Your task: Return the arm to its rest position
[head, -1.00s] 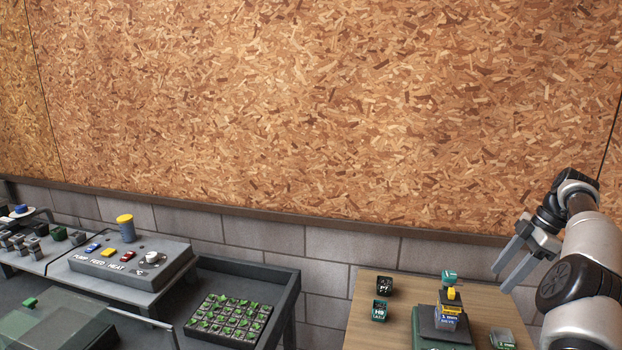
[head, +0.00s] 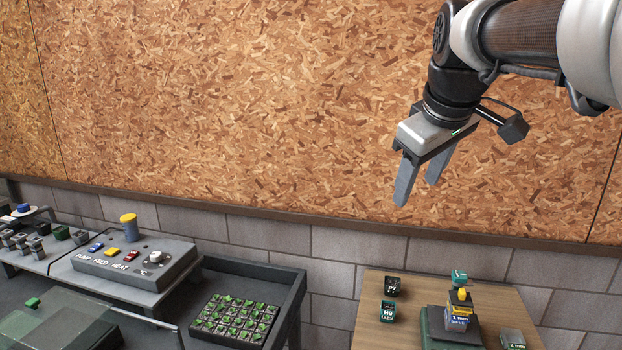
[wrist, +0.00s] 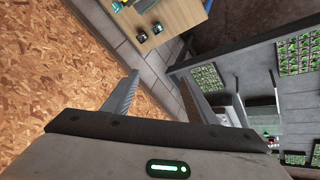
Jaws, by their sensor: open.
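My gripper (head: 418,184) is raised in the upper right of the head view, in front of the wood-chip wall and above the wooden table. Its two fingers point down and stand apart, with nothing between them. In the wrist view the two fingers (wrist: 160,98) also show spread and empty, with the wall to the left and the floor beyond. My arm reaches in from the upper right of the head view. Nothing touches the gripper.
The wooden table (head: 374,322) holds two small dark boxes and a stacked device (head: 459,315). A control box (head: 135,262) with PUMP, FEED and HEAT buttons stands at left. A seedling tray (head: 235,318) sits in a dark cart (head: 292,303). Space around the gripper is clear.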

